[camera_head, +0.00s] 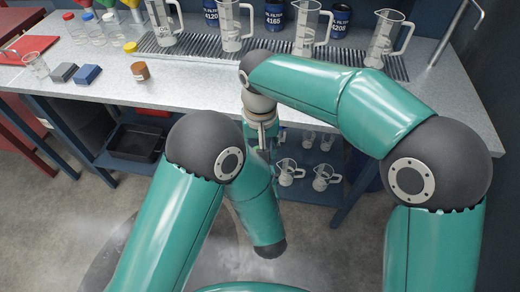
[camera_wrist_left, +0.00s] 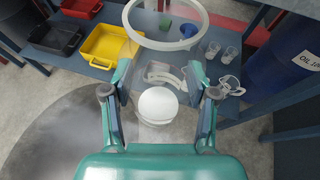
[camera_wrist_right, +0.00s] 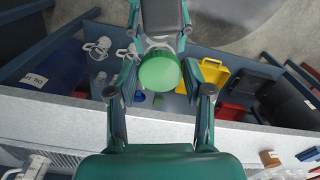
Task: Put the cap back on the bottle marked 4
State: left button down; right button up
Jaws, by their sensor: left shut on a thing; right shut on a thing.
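My left gripper (camera_wrist_left: 157,96) is shut on a pale, whitish round thing (camera_wrist_left: 157,106) in the left wrist view, which appears to be the bottle. No number on it can be read. My right gripper (camera_wrist_right: 160,92) is shut on a round green cap (camera_wrist_right: 158,73) in the right wrist view. Part of my left arm shows just beyond the cap. In the head view both wrists come close together in front of the bench, and the arms largely hide the grippers and what they hold. Whether cap and bottle touch cannot be told.
The bench (camera_head: 200,75) carries small bottles (camera_head: 92,24) at back left, a yellow cap (camera_head: 130,46), a brown cylinder (camera_head: 140,70), a blue block (camera_head: 87,74) and several jugs (camera_head: 306,28). Below, a lower shelf holds a black tray (camera_head: 136,142) and small jugs (camera_head: 325,176).

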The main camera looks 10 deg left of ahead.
jog(key=shift+f, duration=0.9)
jog(key=shift+f, duration=0.55)
jog(key=m, duration=0.6)
jog(key=shift+a, duration=0.1)
jog(key=m, duration=0.4)
jog(key=shift+m, duration=0.3)
jog(key=m, duration=0.4)
jog(key=shift+w+a, duration=0.1)
jog(key=m, duration=0.4)
jog(key=shift+m, duration=0.3)
jog(key=m, duration=0.6)
jog(key=shift+w+m, duration=0.15)
jog(key=shift+m, duration=0.25)
